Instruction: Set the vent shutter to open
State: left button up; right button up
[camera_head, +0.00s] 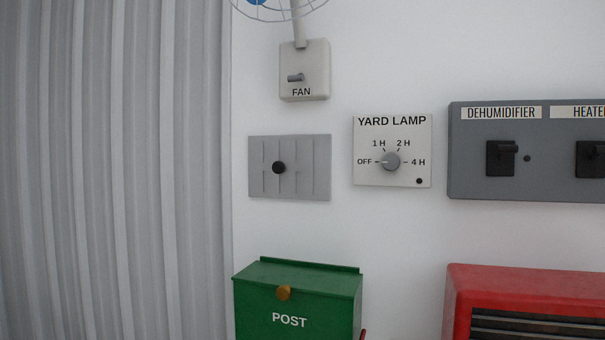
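The vent shutter (307,170) looks to be the grey rectangular plate on the white wall, below the fan box. It has several upright slats or grooves, and a round black knob (279,168) sits left of its middle. No open gaps are clear at this size, so I cannot tell how far it is open. It has no label that I can read. Neither of my grippers is in this view.
Around the shutter are the fan switch box (304,70), the yard lamp dial (391,162) pointing to OFF, and a dehumidifier and heater panel (487,180). A green post box (310,295) and a red unit (530,280) stand below.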

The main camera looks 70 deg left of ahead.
aim_at(276, 168)
jog(key=u, duration=2.25)
